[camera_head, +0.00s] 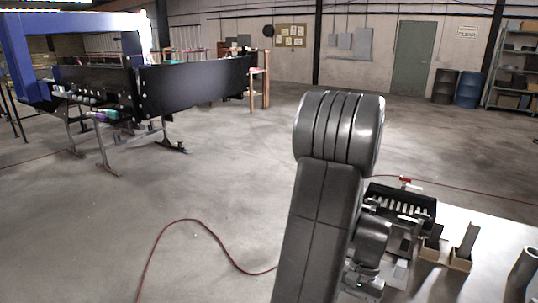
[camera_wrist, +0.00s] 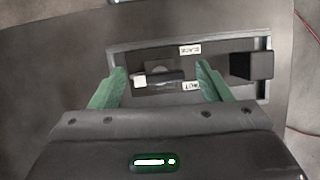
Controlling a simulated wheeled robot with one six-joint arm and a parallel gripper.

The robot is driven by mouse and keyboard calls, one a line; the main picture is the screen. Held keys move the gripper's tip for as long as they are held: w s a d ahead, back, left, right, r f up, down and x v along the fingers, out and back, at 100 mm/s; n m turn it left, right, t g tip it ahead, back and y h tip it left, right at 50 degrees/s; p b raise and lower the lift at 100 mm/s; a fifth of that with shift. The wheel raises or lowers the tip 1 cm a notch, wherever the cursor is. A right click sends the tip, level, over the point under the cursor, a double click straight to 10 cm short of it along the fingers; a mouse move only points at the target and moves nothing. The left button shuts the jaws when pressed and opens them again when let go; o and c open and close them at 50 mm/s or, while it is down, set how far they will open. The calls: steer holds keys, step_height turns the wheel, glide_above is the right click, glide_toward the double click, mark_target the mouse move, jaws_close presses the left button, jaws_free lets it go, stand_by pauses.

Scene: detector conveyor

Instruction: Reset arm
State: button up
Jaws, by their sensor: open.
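My gripper (camera_wrist: 160,72) shows in the wrist view with its two green fingers spread wide apart. Between and beyond the fingers is a grey-framed tray (camera_wrist: 122,46) with small white labels. A small black piece with a white end (camera_wrist: 160,78) shows in the gap between the fingers. I cannot tell its height relative to them, and no finger visibly touches it. A black block (camera_wrist: 251,65) is at the tray's right side. In the head view my arm fills the middle, and the gripper's fingers cannot be made out.
In the head view a pale table (camera_head: 485,222) at lower right bears a black slotted rack (camera_head: 400,203) and small boxes (camera_head: 461,258). A black-sided conveyor (camera_head: 195,82) with a blue frame (camera_head: 75,22) stands at left. A red hose (camera_head: 190,221) lies on otherwise open floor.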

steer(key=m, duration=0.1)
steer(key=m+t, duration=0.1)
steer(key=m, duration=0.1)
steer(key=m+y, duration=0.1)
steer(key=m, duration=0.1)
steer(key=shift+d+r+t, duration=0.15)
steer(key=shift+d+t, duration=0.1)
steer(key=shift+t, duration=0.15)
steer(key=m+t, duration=0.1)
steer(key=m, duration=0.1)
steer(key=m+y, duration=0.1)
steer(key=m, duration=0.2)
steer(key=shift+s+m+t, duration=0.2)
steer(key=shift+m+t, duration=0.1)
steer(key=shift+t, duration=0.1)
steer(key=v, duration=0.7)
steer(key=shift+r, duration=0.1)
